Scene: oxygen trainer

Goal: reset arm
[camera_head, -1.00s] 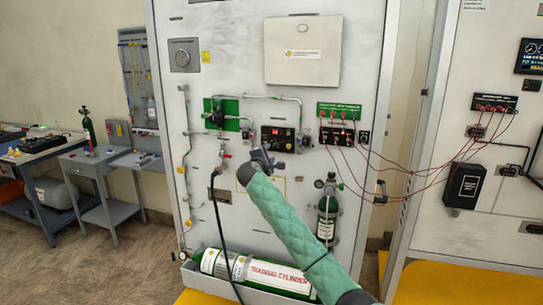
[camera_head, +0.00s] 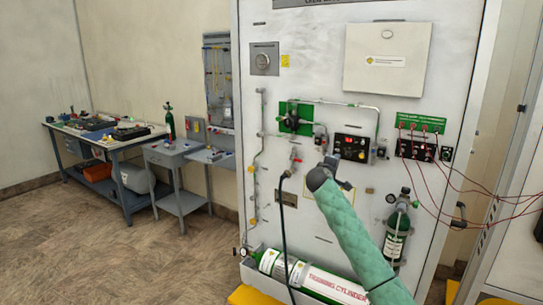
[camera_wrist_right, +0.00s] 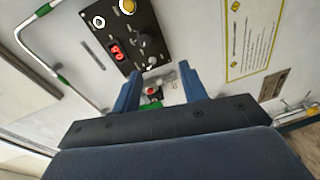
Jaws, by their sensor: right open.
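My right arm, in a green quilted sleeve, reaches up from the lower right in the head view. Its gripper (camera_head: 338,172) is in front of the white trainer panel (camera_head: 330,225), below the black control box (camera_head: 351,147). In the right wrist view the two blue fingers (camera_wrist_right: 158,92) are apart, with nothing held between them. Beyond them are a small red and green part and the control box (camera_wrist_right: 122,45) with a red display. The gap between fingers and panel is hard to judge. My left gripper is not in view.
A large training cylinder (camera_head: 310,280) lies at the panel's foot, and a small green cylinder (camera_head: 397,235) stands on its right side. A dark hose (camera_head: 283,230) and red wires (camera_head: 433,185) hang at the front. Workbenches (camera_head: 125,165) stand left, with clear floor (camera_head: 110,255) before them.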

